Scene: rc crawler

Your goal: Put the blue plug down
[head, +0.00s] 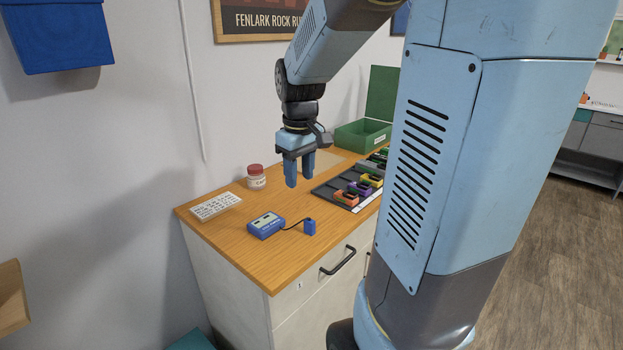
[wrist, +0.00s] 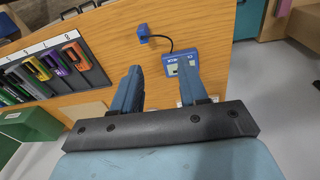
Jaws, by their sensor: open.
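The blue plug (head: 309,227) stands on the wooden worktop near its front edge. A black cable joins it to a blue box with a small display (head: 266,225), which lies to its left. In the wrist view the plug (wrist: 143,33) is beyond my fingertips, and the blue box (wrist: 176,62) is just past the right finger. My gripper (head: 299,180) is open and empty, pointing down above the worktop, behind and apart from the plug. In the wrist view my gripper (wrist: 160,72) has a clear gap between its two blue fingers.
A dark tray (head: 330,191) with numbered slots holds several coloured packs at the right. A red-lidded jar (head: 256,178) and a white keyboard-like card (head: 216,206) are at the left. An open green box (head: 362,136) stands at the back. Bare wood surrounds the plug.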

